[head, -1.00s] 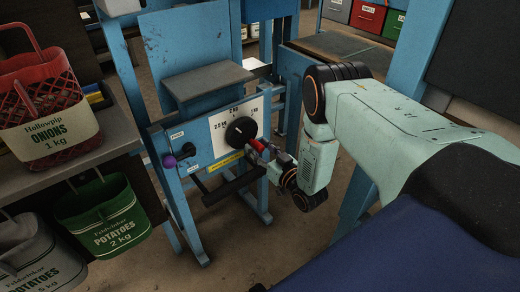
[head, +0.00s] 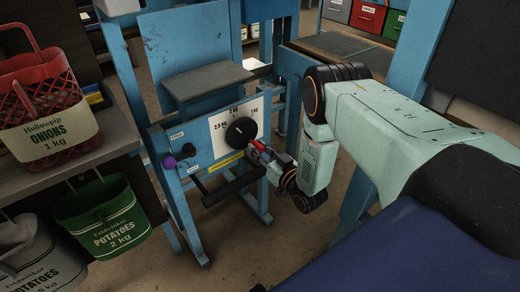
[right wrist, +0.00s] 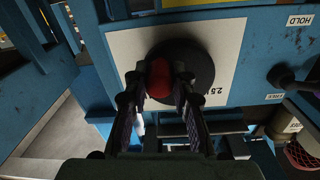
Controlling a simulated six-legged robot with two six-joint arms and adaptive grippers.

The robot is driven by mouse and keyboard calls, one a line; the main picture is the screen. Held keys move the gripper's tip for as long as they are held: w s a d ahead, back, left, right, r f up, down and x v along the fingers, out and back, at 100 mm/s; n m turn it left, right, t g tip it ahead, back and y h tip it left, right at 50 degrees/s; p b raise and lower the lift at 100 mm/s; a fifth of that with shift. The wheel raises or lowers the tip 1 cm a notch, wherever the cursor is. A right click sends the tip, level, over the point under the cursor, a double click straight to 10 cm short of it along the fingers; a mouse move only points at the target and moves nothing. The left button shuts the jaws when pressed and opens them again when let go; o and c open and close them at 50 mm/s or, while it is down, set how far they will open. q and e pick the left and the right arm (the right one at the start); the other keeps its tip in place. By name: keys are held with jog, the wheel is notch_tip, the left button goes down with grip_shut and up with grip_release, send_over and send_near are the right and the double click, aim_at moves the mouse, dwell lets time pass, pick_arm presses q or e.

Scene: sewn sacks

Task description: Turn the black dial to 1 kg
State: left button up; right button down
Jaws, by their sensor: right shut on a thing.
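The black dial (head: 240,131) sits on a white scale plate (head: 217,137) on the front of the blue stand. Labels run around it, with 2.5 at its left; the others are too small to read surely. My right gripper (head: 260,150) is at the dial's lower right in the head view. In the right wrist view its fingertips (right wrist: 160,82) are closed around a red piece (right wrist: 159,76) in front of the dial (right wrist: 196,68). The red piece looks like the dial's grip, though its join is hidden. The dial's exact setting is unclear. My left gripper is out of view.
A red onion basket (head: 45,115), green potato basket (head: 103,217) and grey potato basket (head: 40,262) are at the left. The floor before the stand is clear.

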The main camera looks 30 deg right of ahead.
aim_at(236, 146)
jog(key=m, duration=0.2)
jog(key=a+m+b, duration=0.1)
jog(key=shift+f+m, duration=0.3)
jog(key=m, duration=0.1)
jog(key=a+m, duration=0.1)
jog(key=m, duration=0.2)
jog(key=shift+s+a+m+b, duration=0.15)
jog(key=shift+a+m+b, duration=0.15)
jog(key=shift+b, duration=0.1)
jog(key=m, duration=0.2)
jog(key=a+m, duration=0.1)
jog(key=m, duration=0.1)
jog(key=shift+a+r+b, duration=0.2)
jog(key=shift+b, duration=0.15)
jog(key=shift+s+a+r+m+y, duration=0.15)
jog(key=shift+a+r+m, duration=0.15)
jog(key=shift+m, duration=0.9)
jog(key=shift+w+a+r+m+y, duration=0.15)
jog(key=shift+a+r+m, duration=0.1)
jog(key=shift+m, duration=0.95)
jog(key=shift+s+b, duration=0.1)
jog(key=shift+b, duration=0.2)
jog(key=c, duration=1.1)
grip_release()
